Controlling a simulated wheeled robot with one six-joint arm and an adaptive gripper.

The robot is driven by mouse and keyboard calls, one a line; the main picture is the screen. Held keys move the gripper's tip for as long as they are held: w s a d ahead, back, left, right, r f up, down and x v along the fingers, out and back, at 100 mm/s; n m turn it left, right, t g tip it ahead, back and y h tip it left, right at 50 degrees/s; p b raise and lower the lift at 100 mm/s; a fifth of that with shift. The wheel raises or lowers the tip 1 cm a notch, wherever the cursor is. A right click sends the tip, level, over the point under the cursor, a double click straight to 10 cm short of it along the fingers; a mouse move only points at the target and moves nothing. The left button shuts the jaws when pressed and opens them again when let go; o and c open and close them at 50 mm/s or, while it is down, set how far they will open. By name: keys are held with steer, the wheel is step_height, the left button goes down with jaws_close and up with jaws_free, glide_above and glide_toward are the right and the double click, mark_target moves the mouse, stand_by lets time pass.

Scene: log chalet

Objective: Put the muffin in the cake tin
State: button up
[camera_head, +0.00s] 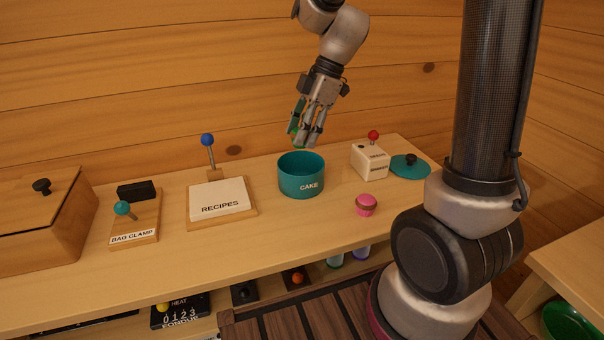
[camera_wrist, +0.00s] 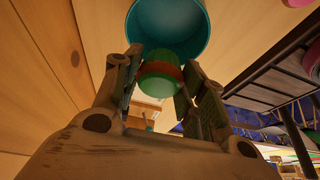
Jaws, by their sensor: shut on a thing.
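The cake tin (camera_head: 301,185) is an open teal round tin marked CAKE on the wooden counter; its rim shows at the top of the wrist view (camera_wrist: 134,28). My gripper (camera_head: 307,140) is above the tin, pointing down, and shut on a green muffin with a reddish-brown band (camera_wrist: 161,82). In the head view the fingers hide most of this muffin. The muffin is above the tin's rim, apart from it as far as I can see. A second, pink muffin (camera_head: 366,205) stands on the counter to the right of the tin.
A teal lid with a black knob (camera_head: 410,167) lies on the right. A white block with a red-knobbed lever (camera_head: 370,161) stands beside it. Left of the tin are the RECIPES board (camera_head: 219,198), the BAG CLAMP board (camera_head: 133,222) and a wooden box (camera_head: 40,225).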

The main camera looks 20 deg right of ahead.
step_height(320, 180, down, 8)
steer(key=shift+f, duration=0.2)
steer(key=shift+f, duration=0.1)
steer(key=shift+f, duration=0.4)
steer(key=shift+f, duration=0.1)
steer(key=o, duration=0.7)
